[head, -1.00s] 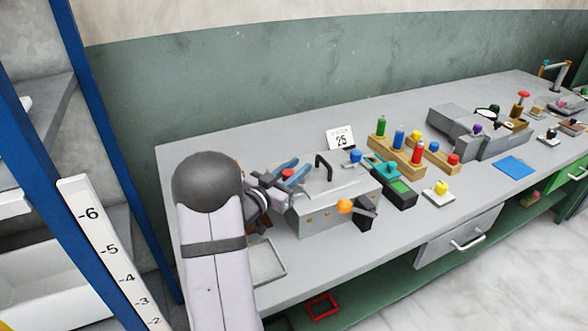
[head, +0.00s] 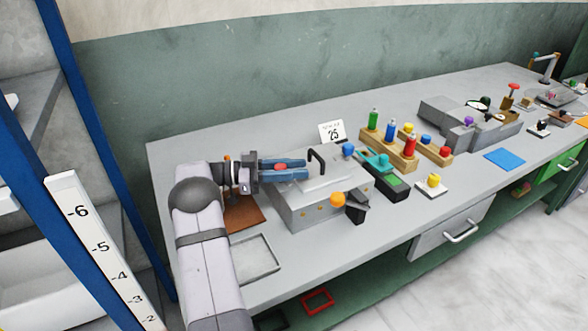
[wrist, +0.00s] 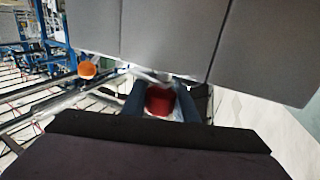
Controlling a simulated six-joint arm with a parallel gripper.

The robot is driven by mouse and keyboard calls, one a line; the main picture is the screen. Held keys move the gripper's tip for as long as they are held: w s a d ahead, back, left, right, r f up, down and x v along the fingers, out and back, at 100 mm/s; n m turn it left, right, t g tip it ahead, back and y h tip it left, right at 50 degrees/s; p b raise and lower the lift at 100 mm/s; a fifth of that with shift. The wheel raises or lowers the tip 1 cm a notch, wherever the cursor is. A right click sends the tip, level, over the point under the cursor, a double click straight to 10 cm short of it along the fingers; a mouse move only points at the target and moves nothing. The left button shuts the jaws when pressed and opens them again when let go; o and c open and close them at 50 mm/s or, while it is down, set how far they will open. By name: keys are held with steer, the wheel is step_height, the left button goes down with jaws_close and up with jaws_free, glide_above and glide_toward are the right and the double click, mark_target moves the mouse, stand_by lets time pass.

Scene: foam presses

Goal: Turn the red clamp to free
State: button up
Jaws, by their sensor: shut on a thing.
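The red clamp (head: 280,167) is a small red knob at the back left part of the grey press box (head: 318,205). My gripper (head: 283,168) has blue fingers, one on each side of the red clamp, and is shut on it. In the wrist view the red clamp (wrist: 160,100) sits between the two blue fingers. The fingers hide its sides and lower part, so I cannot read its turned position.
A brown board (head: 243,212) and a grey tray (head: 254,257) lie left of the press. Bottles in a wooden rack (head: 388,150) stand to the right.

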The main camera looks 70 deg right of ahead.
steer(key=shift+s+a+m+g+y+b, duration=0.15)
steer(key=shift+m+g+y+b, duration=0.1)
steer(key=shift+m+y, duration=0.4)
steer(key=shift+a+m+g+y+b, duration=0.15)
steer(key=shift+m+g+y, duration=0.15)
steer(key=shift+y, duration=0.55)
steer(key=shift+a+r+m+y, duration=0.15)
steer(key=shift+m+y, duration=0.3)
steer(key=shift+y, duration=0.15)
steer(key=o, duration=1.1)
steer(key=shift+c, duration=0.2)
step_height(320, 180, up, 10)
steer(key=shift+b, duration=0.4)
